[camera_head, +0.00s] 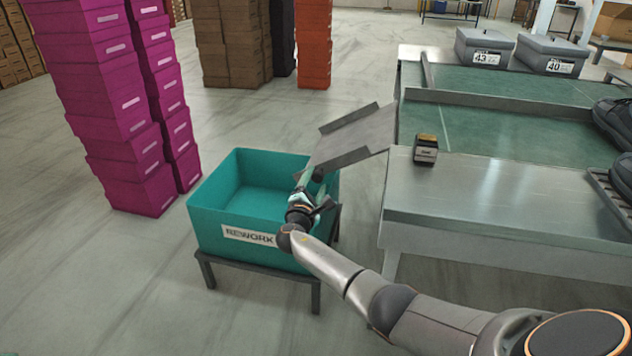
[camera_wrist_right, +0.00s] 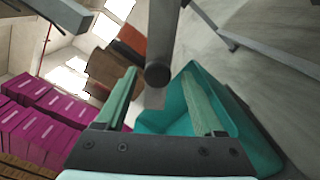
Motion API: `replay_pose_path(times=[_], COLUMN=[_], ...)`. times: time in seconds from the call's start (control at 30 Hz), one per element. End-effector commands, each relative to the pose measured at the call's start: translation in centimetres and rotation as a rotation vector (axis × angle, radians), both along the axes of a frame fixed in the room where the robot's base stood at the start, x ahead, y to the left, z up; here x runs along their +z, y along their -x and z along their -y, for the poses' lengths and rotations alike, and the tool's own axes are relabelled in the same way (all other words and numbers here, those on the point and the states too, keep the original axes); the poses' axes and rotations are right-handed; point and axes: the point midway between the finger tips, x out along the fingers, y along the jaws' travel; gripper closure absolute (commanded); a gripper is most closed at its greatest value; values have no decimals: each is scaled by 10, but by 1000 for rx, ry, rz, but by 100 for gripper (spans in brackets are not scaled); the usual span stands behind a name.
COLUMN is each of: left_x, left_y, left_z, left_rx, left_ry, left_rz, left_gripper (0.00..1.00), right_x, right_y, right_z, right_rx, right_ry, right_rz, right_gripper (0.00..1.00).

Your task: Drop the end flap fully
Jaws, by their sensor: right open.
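The end flap (camera_head: 358,136) is a grey metal plate with raised side lips. In the head view it extends from the left end of the green-topped line and slopes down to the left, its lower end near the rework bin's back right corner. My right gripper (camera_head: 306,192) is at the flap's lower end, over the bin's right side. In the right wrist view its teal fingers are apart, and a dark round-ended bar (camera_wrist_right: 158,74) shows between or just beyond them. I cannot tell whether they touch it. My left gripper is not in view.
The teal rework bin (camera_head: 215,205) stands on a low dark stand and looks empty. Magenta box stacks (camera_head: 115,110) rise at the left. A small dark device (camera_head: 425,150) sits on the metal table (camera_head: 490,195). Grey shoe boxes (camera_head: 484,46) and dark shoes are farther right.

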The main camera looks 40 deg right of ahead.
Motion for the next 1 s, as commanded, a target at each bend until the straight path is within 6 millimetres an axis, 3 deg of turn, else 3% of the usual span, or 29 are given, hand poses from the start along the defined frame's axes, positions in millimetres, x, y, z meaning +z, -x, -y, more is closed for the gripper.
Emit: replay_pose_path(times=[0.3,0.6,1.0], left_x=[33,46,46], left_y=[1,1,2], left_z=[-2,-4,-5], left_rx=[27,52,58], left_ry=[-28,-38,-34], left_rz=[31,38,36], left_gripper=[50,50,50], right_x=[3,1,0], right_y=[38,72,79], right_z=[-45,-84,-92], right_rx=[3,1,-1], right_ry=[-1,-1,1], right_rz=[-3,-3,-2], right_gripper=[30,30,30])
